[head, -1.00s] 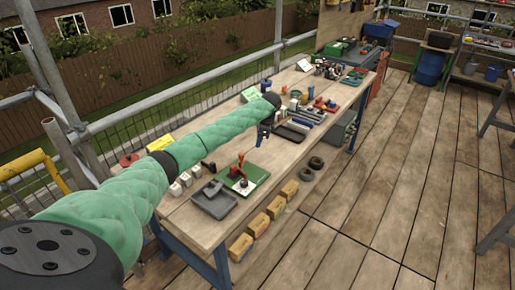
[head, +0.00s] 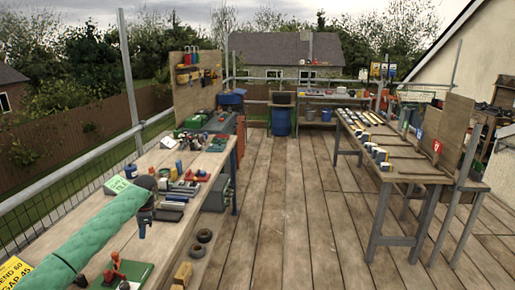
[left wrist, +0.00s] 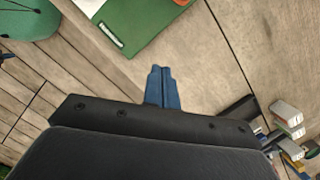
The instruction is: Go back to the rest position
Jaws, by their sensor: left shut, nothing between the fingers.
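My left arm, in a green sleeve, reaches in from the lower left of the head view over the workbench (head: 130,233). My left gripper (head: 142,231) hangs at its end above the bench top. In the left wrist view its blue fingers (left wrist: 159,86) are together with nothing between them. Bare wooden bench top lies beneath them, with a green board (left wrist: 140,27) near the top of the picture. My right gripper is in neither view.
Tools and small parts crowd the bench around the left gripper, including a green board with a red tool (head: 117,270). A second table (head: 395,160) with rows of small items stands at right. The plank floor (head: 290,210) between is clear. A scaffold rail (head: 62,187) runs along the left.

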